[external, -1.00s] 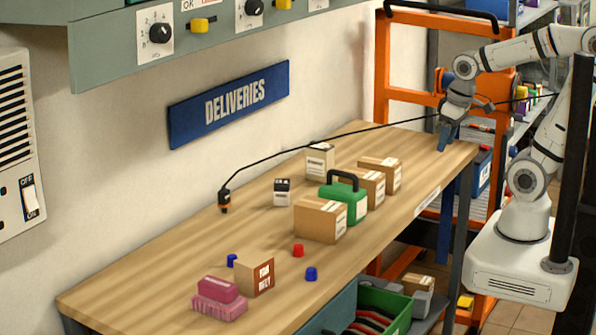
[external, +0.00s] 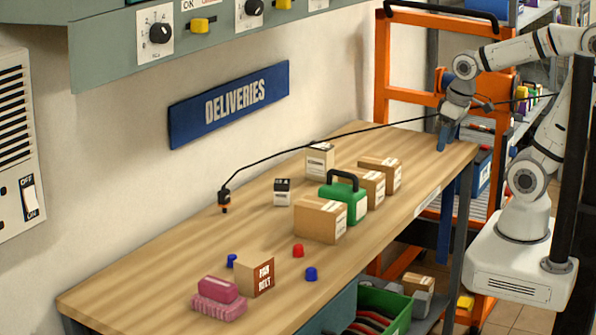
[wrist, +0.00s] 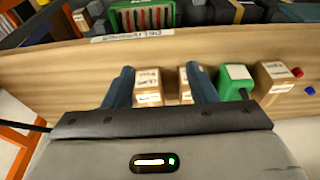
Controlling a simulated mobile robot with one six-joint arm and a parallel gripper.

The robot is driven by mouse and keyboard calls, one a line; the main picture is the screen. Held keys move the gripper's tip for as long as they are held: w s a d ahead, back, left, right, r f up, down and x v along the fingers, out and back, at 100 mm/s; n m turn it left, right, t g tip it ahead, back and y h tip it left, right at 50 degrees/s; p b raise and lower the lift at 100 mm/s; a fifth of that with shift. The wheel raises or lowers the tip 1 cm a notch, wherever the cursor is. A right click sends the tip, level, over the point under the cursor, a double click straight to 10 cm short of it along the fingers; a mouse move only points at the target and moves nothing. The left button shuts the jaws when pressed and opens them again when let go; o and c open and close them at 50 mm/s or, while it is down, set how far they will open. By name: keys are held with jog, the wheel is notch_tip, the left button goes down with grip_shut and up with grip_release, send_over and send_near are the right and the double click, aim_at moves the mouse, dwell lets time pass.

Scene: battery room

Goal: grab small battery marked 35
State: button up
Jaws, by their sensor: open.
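A small white box with a black top (external: 283,192), battery-like, stands upright on the wooden bench near the wall. A taller white box with a dark top (external: 320,161) stands farther right. Their markings are too small to read, so I cannot tell which is 35. I cannot make out either one in the wrist view. My gripper (external: 446,139) has blue fingers and is at the bench's far right end, well apart from both boxes. In the wrist view my gripper (wrist: 160,87) is open, with nothing held between its fingers.
Cardboard boxes (external: 320,219) and a green case with a black handle (external: 343,202) stand between my gripper and the small box. A black cable crosses above the bench to a hanging plug (external: 224,199). Red and blue caps (external: 298,250) lie toward the front left.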

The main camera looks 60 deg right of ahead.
jog(key=o, duration=0.3)
jog(key=t+p, duration=0.2)
jog(key=p, duration=0.5)
send_over(321, 145)
jog(key=s, duration=0.2)
jog(key=f, duration=0.5)
jog(key=shift+s+a, duration=0.2)
jog(key=shift+a, duration=0.05)
jog(key=shift+p+x, duration=0.3)
jog(key=shift+x, duration=1.25)
jog(key=shift+p+x, duration=0.95)
jog(key=shift+x, duration=1.7)
jog(key=shift+d, duration=0.15)
